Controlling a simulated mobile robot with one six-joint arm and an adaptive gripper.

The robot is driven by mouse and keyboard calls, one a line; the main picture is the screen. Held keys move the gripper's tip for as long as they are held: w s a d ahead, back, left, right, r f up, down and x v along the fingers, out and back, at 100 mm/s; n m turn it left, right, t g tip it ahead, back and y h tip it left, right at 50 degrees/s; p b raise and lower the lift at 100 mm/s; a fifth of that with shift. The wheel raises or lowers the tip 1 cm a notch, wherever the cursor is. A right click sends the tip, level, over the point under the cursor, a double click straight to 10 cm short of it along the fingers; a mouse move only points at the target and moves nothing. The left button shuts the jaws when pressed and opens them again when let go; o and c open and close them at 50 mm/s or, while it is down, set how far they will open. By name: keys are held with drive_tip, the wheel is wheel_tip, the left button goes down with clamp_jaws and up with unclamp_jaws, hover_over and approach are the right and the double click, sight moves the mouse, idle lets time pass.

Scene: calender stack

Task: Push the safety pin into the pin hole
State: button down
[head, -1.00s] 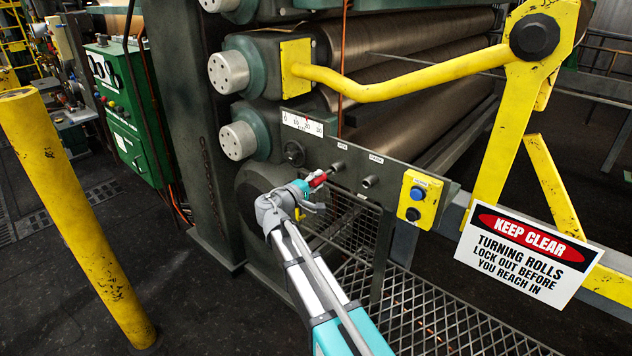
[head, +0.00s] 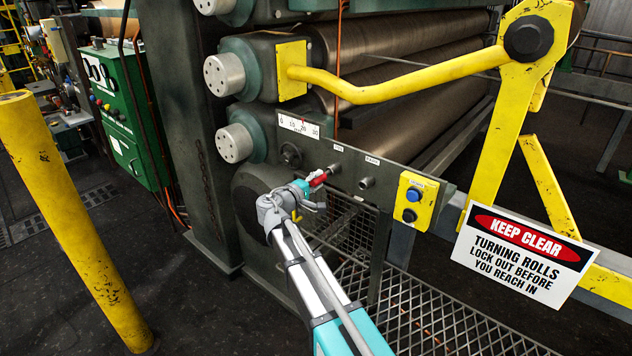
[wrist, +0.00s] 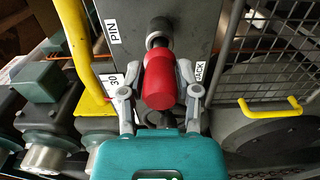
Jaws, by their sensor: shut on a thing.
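My gripper (head: 308,187) is shut on the red handle of the safety pin (head: 319,180), in front of the grey machine plate. In the wrist view, my gripper's fingers (wrist: 156,100) lie on both sides of the red handle (wrist: 160,82). The pin points at the left of two round sockets; this pin hole (head: 335,169) has a small label above it. In the wrist view, the dark socket (wrist: 159,28) is straight ahead of the handle, beside a "PIN" label (wrist: 113,31). The handle hides much of the shank, so I cannot tell how deep it sits.
A second socket (head: 366,183) is to the right, then a yellow button box (head: 411,200). A yellow lever arm (head: 400,88) crosses above. Wire mesh (head: 352,230) lies below the plate. A yellow post (head: 75,220) stands at the left.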

drive_tip(key=shift+x, duration=1.4)
idle(0.4)
drive_tip(key=shift+c, duration=1.3)
unclamp_jaws()
drive_tip(key=shift+o, duration=1.3)
drive_tip(key=shift+s+a, duration=0.1)
drive_tip(key=shift+v, duration=3.45)
